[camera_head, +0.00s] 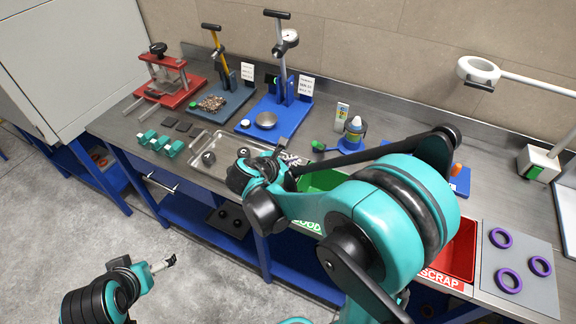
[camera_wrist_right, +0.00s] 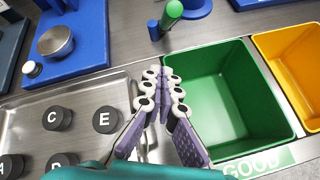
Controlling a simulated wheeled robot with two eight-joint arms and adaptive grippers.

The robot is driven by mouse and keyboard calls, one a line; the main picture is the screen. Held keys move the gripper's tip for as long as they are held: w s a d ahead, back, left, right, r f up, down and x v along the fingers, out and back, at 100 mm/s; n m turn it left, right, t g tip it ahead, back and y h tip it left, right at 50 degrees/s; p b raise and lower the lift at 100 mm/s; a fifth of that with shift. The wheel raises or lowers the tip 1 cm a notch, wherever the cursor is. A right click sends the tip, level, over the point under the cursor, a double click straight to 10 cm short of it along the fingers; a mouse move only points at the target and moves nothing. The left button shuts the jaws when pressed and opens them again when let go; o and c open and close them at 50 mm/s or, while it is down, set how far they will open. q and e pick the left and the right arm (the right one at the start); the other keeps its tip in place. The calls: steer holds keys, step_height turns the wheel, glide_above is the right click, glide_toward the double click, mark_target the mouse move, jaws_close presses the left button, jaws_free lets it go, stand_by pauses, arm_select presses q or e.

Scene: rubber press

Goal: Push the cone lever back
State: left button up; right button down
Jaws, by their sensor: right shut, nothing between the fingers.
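Two lever presses stand at the back: a yellow one (camera_head: 219,62) on a grey-blue base and a blue one (camera_head: 281,70) with a dial gauge, both with black T-handles on top. I cannot tell from any readable label which carries the cone lever. Both handles stand upright. My right gripper (camera_head: 284,146) is shut and empty, above the steel tray's right end, in front of the blue press and apart from it. In the right wrist view its fingertips (camera_wrist_right: 163,78) meet beside the green bin. My left gripper (camera_head: 170,262) is low over the floor, far from the bench; its jaws are too small to judge.
The steel tray (camera_wrist_right: 20,108) holds black lettered pucks. A green GOOD bin (camera_wrist_right: 212,95), a yellow bin (camera_wrist_right: 290,65) and a red SCRAP bin (camera_head: 460,255) line the front. A red press (camera_head: 168,85) stands at the left. A bottle (camera_head: 354,130) stands right of the blue press.

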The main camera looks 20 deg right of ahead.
mark_target(319, 146)
steer(key=b+x, duration=0.1)
steer(key=x, duration=0.3)
steer(key=shift+f, duration=0.1)
steer(key=shift+d+r, duration=0.95)
steer(key=shift+w+d+r, duration=0.15)
steer(key=shift+d+r, duration=0.35)
steer(key=shift+r, duration=0.1)
